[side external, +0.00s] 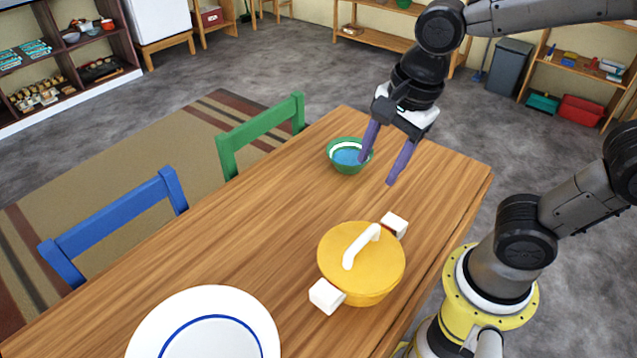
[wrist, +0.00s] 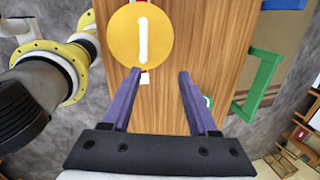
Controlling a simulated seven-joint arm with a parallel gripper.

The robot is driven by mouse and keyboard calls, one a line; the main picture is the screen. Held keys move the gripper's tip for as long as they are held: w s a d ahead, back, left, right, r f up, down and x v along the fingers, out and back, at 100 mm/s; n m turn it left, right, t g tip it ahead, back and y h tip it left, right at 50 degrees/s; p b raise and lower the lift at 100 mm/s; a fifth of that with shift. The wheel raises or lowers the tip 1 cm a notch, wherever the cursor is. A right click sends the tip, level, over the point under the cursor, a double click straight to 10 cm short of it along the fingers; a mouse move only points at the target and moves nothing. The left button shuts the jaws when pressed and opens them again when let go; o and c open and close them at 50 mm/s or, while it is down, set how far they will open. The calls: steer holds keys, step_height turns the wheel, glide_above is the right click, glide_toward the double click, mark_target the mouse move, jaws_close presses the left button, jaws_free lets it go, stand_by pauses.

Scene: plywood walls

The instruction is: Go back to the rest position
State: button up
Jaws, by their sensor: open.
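My gripper (side external: 389,164) is open and empty, with its purple fingers apart and pointing down above the far part of the wooden table. In the wrist view the two fingers of my gripper (wrist: 160,74) are spread, with only tabletop between their tips. In the side view the left finger overlaps the right rim of a green bowl (side external: 346,166) with a blue and white inside; I cannot tell whether they touch. In the wrist view only a small piece of the bowl (wrist: 207,101) shows beside the right finger.
A yellow pot (side external: 340,246) with a white-handled lid stands on the table (side external: 240,240). A white plate (side external: 160,325) with a blue ring lies at the near edge. A blue chair (side external: 110,220) and a green chair (side external: 262,128) stand along the left side. The table's far right corner is clear.

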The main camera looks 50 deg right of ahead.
steer(key=s+d+n+t, duration=0.1)
steer(key=s+d+n, duration=0.2)
steer(key=n, duration=0.6)
steer(key=s+d+r+n+t, duration=0.1)
steer(key=s+n, duration=0.3)
steer(key=n, duration=0.5)
steer(key=shift+d+r+n+t+h, duration=0.3)
steer(key=shift+d+n+t, duration=0.15)
steer(key=shift+d, duration=0.45)
